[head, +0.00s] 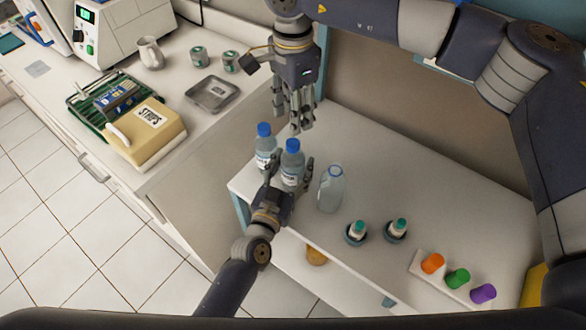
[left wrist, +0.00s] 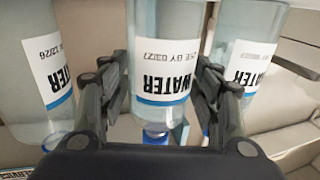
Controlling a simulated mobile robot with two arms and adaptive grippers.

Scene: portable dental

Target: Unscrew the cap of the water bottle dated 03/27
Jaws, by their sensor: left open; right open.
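The water bottle marked 03/27 (left wrist: 168,60) stands between the fingers of my left gripper (left wrist: 160,85) in the left wrist view, where everything appears upside down. In the head view this bottle (head: 292,150) has a blue cap and stands upright on the white table. My left gripper (head: 290,178) is open around its body; contact cannot be told. My right gripper (head: 297,125) is open, pointing down just above and behind the blue cap, with nothing in it. Another blue-capped bottle (head: 265,143) stands close on the left. A clear bottle (head: 332,188) without a blue cap stands on the right.
Two small teal-capped bottles (head: 357,231) and a white rack (head: 425,271) with orange, green and purple items stand to the right on the table. A counter on the left holds a metal tray (head: 212,95) and a yellow strips box (head: 145,130). The table's back is clear.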

